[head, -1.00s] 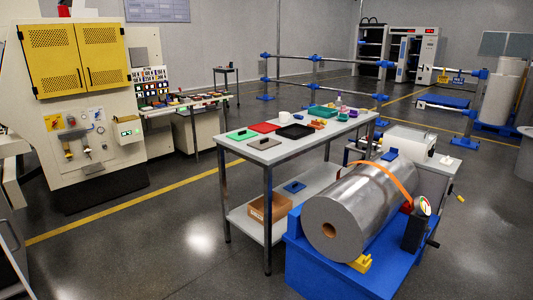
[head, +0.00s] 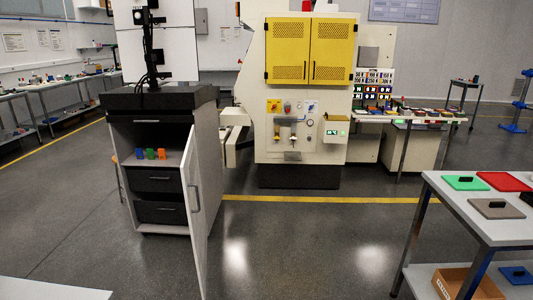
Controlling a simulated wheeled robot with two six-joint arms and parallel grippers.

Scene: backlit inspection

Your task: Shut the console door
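The console (head: 160,98) is a grey cabinet with a black top, standing left of centre in the head view. Its light grey door (head: 206,205) is swung wide open toward me, hinged at the cabinet's right side. A bar handle (head: 195,190) is on the door face. Inside the console are an open shelf with small orange, green and blue items (head: 150,154) and black drawers (head: 155,181) below. Neither of my grippers shows in the view.
A yellow-doored machine (head: 310,50) stands behind, right of the console. A steel worktable (head: 470,215) with trays is at the right. Benches (head: 50,88) line the left wall. Open floor lies in front of the console and between it and the worktable.

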